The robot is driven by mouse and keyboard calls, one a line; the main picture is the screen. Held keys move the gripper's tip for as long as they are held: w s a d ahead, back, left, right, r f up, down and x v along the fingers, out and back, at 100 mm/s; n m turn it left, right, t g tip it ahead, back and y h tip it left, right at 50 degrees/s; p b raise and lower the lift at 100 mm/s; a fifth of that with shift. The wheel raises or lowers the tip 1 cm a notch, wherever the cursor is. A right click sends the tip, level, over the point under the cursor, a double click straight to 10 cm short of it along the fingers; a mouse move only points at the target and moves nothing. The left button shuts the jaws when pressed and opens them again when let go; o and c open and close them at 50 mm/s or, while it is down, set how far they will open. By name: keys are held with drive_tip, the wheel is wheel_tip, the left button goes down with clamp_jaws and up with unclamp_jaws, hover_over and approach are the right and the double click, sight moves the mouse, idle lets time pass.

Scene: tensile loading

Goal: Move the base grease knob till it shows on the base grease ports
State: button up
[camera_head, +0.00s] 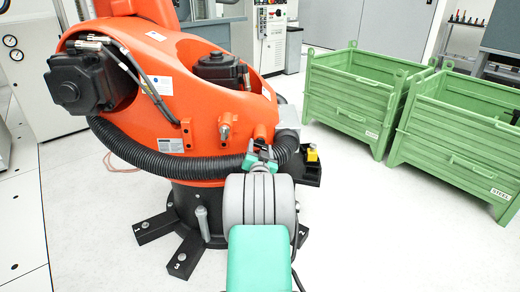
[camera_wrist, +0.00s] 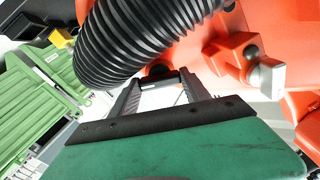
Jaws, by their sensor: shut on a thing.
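My gripper (camera_head: 262,157) reaches in front of the orange robot's base, beside the black ribbed hose. In the wrist view my gripper (camera_wrist: 158,80) has its fingertips close to a dark round piece (camera_wrist: 159,70), mostly hidden by the tips and hose. It appears to be the base grease knob, and my gripper is shut on it. In the head view a small dark and orange fitting (camera_head: 262,133) shows just above my gripper. A port-like fitting with a grey end and orange collar (camera_wrist: 262,72) stands to the right; it also shows in the head view (camera_head: 224,130).
The black hose (camera_head: 170,160) curves close past my gripper. A yellow block (camera_head: 312,155) sits on a black bracket to its right. Green crates (camera_head: 350,95) stand at the right. Black feet (camera_head: 185,255) spread on the floor. Open pale floor (camera_head: 370,230) lies at right front.

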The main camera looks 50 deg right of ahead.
drive_tip(key=o, duration=1.4)
drive_tip(key=shift+a, duration=0.1)
drive_tip(key=p+v, duration=0.2)
drive_tip(key=v, duration=0.5)
drive_tip(key=shift+s+a+p, duration=0.2)
drive_tip(key=shift+s+p, duration=0.05)
drive_tip(key=shift+p, duration=0.15)
drive_tip(key=shift+c, duration=0.5)
